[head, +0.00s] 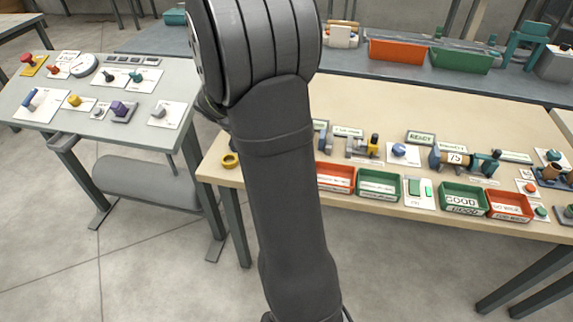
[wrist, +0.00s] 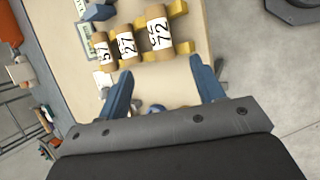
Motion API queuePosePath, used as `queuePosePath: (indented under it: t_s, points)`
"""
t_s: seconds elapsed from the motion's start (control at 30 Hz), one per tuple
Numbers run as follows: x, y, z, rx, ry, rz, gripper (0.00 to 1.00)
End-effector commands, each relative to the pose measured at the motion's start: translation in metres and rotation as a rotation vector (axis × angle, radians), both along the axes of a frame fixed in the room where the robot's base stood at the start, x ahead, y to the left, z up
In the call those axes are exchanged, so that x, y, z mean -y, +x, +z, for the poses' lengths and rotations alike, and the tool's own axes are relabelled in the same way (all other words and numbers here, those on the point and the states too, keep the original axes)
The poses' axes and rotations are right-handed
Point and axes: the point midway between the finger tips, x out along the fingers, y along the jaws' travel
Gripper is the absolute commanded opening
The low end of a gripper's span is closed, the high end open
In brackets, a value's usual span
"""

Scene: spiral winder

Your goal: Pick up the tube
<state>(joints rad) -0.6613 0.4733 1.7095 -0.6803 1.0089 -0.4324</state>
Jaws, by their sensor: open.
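Three brown cardboard tubes with white number labels lie in the wrist view: the largest tube (wrist: 159,33) reads 72, a middle tube (wrist: 127,45) reads 27 and the smallest tube (wrist: 103,53) reads 57. They rest on yellow supports on the beige table. My gripper (wrist: 160,65) is open, with its two blue fingers apart and nothing between them. The tubes lie beyond the fingertips, not touching them. In the head view another brown tube (head: 456,159), labelled 75, sits on a blue fixture.
Red (head: 336,178) and green (head: 378,184) bins line the front of the beige table (head: 390,110), with a second green bin (head: 463,198) and red bin (head: 510,206) to the right. A grey panel table (head: 105,100) with knobs stands at left. A yellow ring (head: 230,160) lies near the corner.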

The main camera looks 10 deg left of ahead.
Motion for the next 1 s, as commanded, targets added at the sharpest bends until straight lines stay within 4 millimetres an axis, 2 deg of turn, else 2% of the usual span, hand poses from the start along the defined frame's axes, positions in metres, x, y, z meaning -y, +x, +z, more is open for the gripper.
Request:
queuePosePath:
  t_s: [0.1, 0.3, 0.63, 0.9, 1.0]
  points:
    - [0.012, 0.01, -0.024, -0.004, -0.004, -0.001, 0.61]
    - [0.026, 0.024, -0.055, -0.003, -0.003, -0.001, 0.61]
    - [0.035, 0.032, -0.072, -0.001, -0.001, -0.001, 0.61]
    - [0.052, 0.044, -0.105, -0.003, -0.001, -0.001, 0.61]
    - [0.053, 0.047, -0.109, -0.002, -0.001, 0.001, 0.61]
